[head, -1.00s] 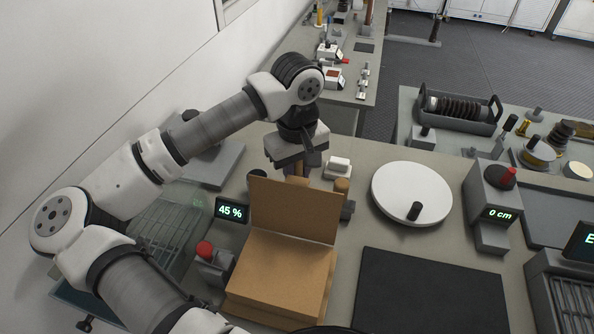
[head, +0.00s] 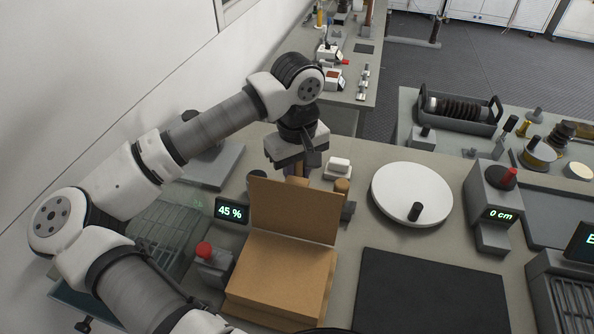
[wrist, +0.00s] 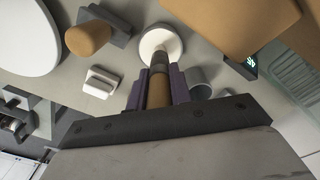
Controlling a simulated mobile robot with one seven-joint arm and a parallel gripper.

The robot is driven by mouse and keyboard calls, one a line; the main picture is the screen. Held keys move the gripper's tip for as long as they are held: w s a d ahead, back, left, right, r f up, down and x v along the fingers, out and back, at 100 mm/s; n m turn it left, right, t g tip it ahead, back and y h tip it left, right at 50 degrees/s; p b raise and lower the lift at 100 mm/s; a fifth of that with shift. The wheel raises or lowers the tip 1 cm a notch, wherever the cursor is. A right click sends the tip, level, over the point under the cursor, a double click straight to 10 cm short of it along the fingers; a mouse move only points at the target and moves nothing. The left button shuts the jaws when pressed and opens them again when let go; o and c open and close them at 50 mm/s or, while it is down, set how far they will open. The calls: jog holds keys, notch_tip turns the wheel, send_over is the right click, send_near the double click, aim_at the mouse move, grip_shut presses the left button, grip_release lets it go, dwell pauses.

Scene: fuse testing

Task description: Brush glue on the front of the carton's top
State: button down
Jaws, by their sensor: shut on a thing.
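The brown carton (head: 278,275) stands near the front of the bench, with a flap (head: 293,212) raised at its back. Its top also shows in the wrist view (wrist: 232,20) at the upper right. My gripper (head: 297,172) is behind the raised flap, which hides its lower end. In the wrist view my gripper (wrist: 158,88) has purple fingers shut on a brush (wrist: 158,90) with a brown handle and dark collar. The brush's far end meets a white round piece (wrist: 160,36). I cannot tell whether the bristles are inside it.
A display reading 45 % (head: 230,211) and a red button (head: 204,249) stand left of the carton. A white turntable (head: 411,194) and a black mat (head: 430,290) lie to the right. A small white block (head: 339,167) and a brown-topped piece (head: 342,186) are close beside my gripper.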

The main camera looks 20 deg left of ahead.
jog(key=shift+r+p, duration=1.25)
jog(key=shift+r, duration=2.2)
